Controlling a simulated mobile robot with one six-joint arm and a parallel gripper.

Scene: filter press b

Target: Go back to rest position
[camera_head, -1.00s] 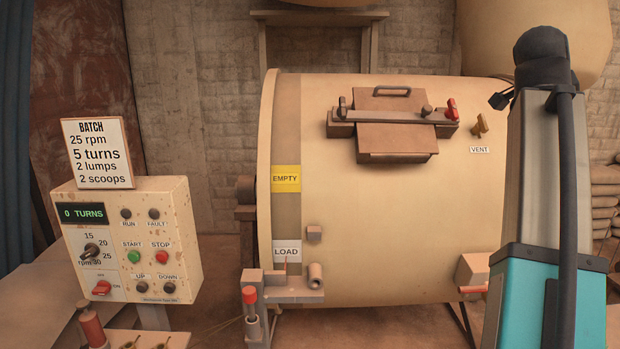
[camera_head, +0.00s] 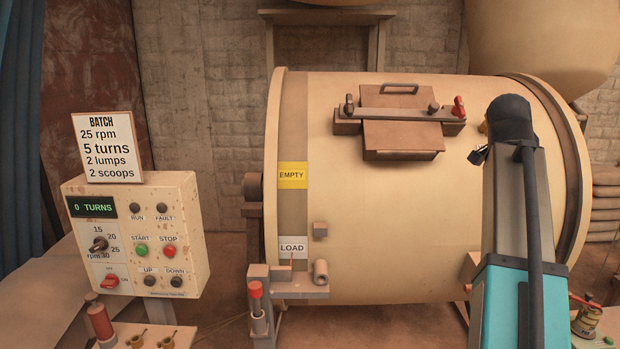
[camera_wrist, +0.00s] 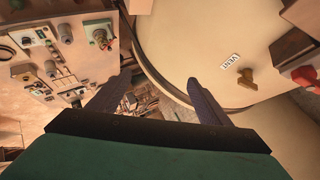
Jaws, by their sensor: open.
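My gripper (camera_wrist: 160,88) shows in the wrist view, its two dark fingers spread apart with nothing between them. It is near the curved side of the large cream drum (camera_head: 400,220), apart from any object it could hold. In the wrist view the drum's brass vent valve (camera_wrist: 246,78) and VENT label (camera_wrist: 230,61) lie to the right of the fingers. In the head view my arm stands at the right in front of the drum and hides most of the vent. The gripper itself does not show clearly there.
A control box (camera_head: 135,235) with a BATCH card (camera_head: 107,147) stands at the left. The drum's hatch (camera_head: 403,133) is covered, with a bar across it. A red-topped pin (camera_head: 256,291) stands at the drum's lower left. A second panel (camera_wrist: 60,70) shows in the wrist view.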

